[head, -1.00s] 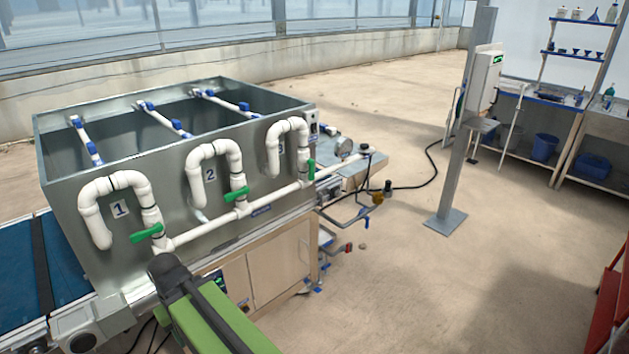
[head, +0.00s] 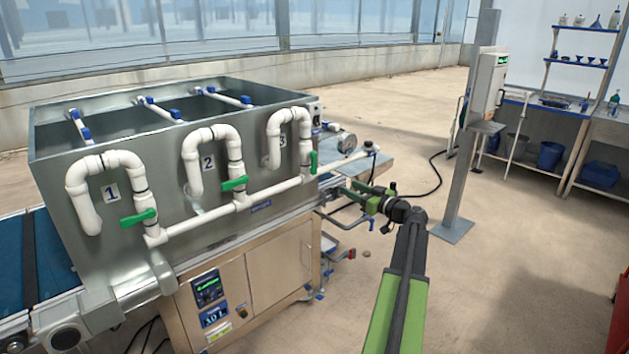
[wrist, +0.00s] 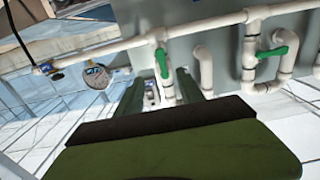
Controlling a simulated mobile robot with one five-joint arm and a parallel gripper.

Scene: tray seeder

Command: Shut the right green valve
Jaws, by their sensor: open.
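The right green valve (head: 313,162) sits at the foot of the curved white pipe numbered 3. Its handle stands upright, roughly in line with that pipe. My gripper (head: 356,190) is out to the right of the valve in the head view, with its fingers pointing left toward the tank. It is open and empty, apart from the valve. The wrist view looks upside down; there the green handle (wrist: 161,62) shows just beyond and between my two fingers (wrist: 161,92). The middle valve (head: 235,184) and the left valve (head: 138,218) have handles lying crosswise to their pipes.
A long white pipe (head: 275,189) runs along the tank front below the valves. The metal tank (head: 150,185) stands on a cabinet (head: 277,262). A pressure gauge (head: 346,142) is behind the pipe's right end. A grey post (head: 468,150) stands right; floor between is open.

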